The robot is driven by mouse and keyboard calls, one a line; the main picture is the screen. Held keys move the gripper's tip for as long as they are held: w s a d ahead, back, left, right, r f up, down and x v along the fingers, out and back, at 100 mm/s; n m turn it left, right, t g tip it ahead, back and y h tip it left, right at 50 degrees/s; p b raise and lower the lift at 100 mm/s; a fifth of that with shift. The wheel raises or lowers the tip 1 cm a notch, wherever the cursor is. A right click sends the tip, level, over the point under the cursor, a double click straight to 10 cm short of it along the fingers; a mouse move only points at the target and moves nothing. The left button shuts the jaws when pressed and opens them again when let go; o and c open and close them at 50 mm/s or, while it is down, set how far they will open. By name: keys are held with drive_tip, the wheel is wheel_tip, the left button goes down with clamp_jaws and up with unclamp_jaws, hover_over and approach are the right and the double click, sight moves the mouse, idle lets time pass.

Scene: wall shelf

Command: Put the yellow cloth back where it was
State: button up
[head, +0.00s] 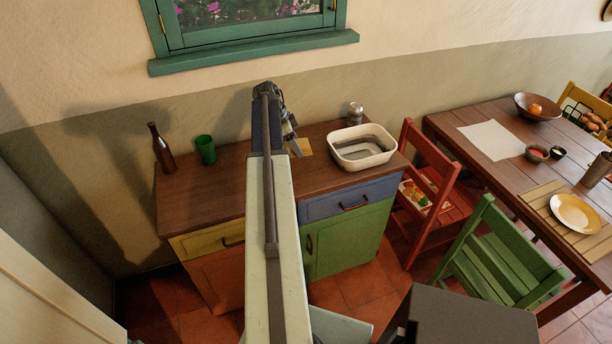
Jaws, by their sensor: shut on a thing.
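A small piece of the yellow cloth (305,147) shows at the tip of my gripper, over the wooden counter (228,180) and left of the white basin. My gripper (297,149) points down at the counter and is shut on the cloth. My arm hides part of the counter and perhaps part of the cloth. I cannot tell whether the cloth touches the counter top.
A dark bottle (161,148) and a green cup (205,149) stand on the counter's left. The white basin (362,147) and a metal jar (355,112) are on its right. A red chair (432,190), a green chair (500,260) and a laid table (470,125) stand further right.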

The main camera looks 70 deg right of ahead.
drive_tip(key=s+a+f+n+b, duration=0.2)
drive_tip(key=s+a+f+b, duration=0.2)
drive_tip(key=s+a, duration=1)
drive_tip(key=b, duration=0.1)
hover_over(303, 174)
drive_tip(key=w+a, duration=0.1)
drive_tip(key=shift+a+f+h, duration=0.15)
drive_tip(key=shift+f+h, duration=0.25)
drive_tip(key=shift+f, duration=0.25)
wheel_tip(303, 174, down, 4)
drive_tip(key=b, duration=0.4)
drive_tip(key=shift+w, duration=0.1)
drive_tip(key=shift+r, duration=0.2)
drive_tip(key=shift+f, duration=0.2)
drive_tip(key=o, duration=1.2)
drive_tip(key=shift+r+t, duration=0.1)
drive_tip(key=shift+t, duration=0.2)
